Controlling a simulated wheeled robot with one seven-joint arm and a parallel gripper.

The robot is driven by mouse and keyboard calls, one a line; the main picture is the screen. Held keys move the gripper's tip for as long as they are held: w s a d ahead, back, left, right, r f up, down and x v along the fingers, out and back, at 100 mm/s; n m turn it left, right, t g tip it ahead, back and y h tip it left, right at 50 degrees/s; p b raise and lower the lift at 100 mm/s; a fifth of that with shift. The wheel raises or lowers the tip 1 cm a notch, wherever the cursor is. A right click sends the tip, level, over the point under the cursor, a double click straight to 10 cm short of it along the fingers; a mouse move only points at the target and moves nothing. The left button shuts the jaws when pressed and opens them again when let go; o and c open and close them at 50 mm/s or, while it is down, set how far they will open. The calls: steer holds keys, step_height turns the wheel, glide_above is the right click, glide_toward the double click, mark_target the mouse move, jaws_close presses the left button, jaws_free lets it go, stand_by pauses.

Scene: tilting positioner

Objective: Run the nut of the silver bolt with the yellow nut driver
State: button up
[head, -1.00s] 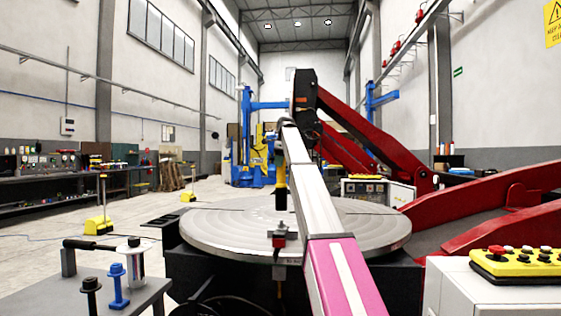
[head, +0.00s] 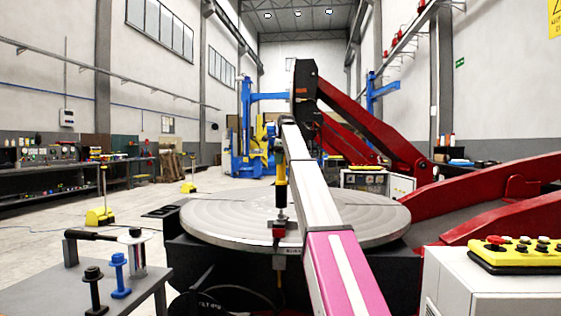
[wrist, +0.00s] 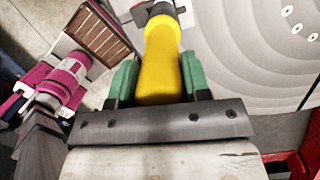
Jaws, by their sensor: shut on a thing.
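The yellow nut driver (wrist: 160,70) is gripped between the green fingers of my gripper (wrist: 158,82) in the wrist view, with a dark and grey end beyond it. In the head view the driver (head: 281,194) stands upright above the near rim of the round grey table. A silver piece (head: 283,214) shows just under it, over a small red block (head: 279,232). I cannot tell whether this is the silver bolt, or whether the driver touches a nut. My arm hides part of the area to the right.
A grey bench at lower left (head: 145,297) carries a blue bolt-like piece (head: 119,275), a black one (head: 93,288) and a silver cylinder (head: 138,256) beside a black handle. A yellow button box (head: 515,255) sits on a white cabinet at right. Red positioner arms (head: 400,150) rise behind.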

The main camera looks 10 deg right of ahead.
mark_target(280, 167)
steer(key=shift+f, duration=2.75)
steer(key=shift+r, duration=0.8)
step_height(280, 167, up, 5)
steer(key=shift+r, duration=0.15)
stand_by(0.6)
steer(key=shift+s, duration=0.1)
stand_by(0.8)
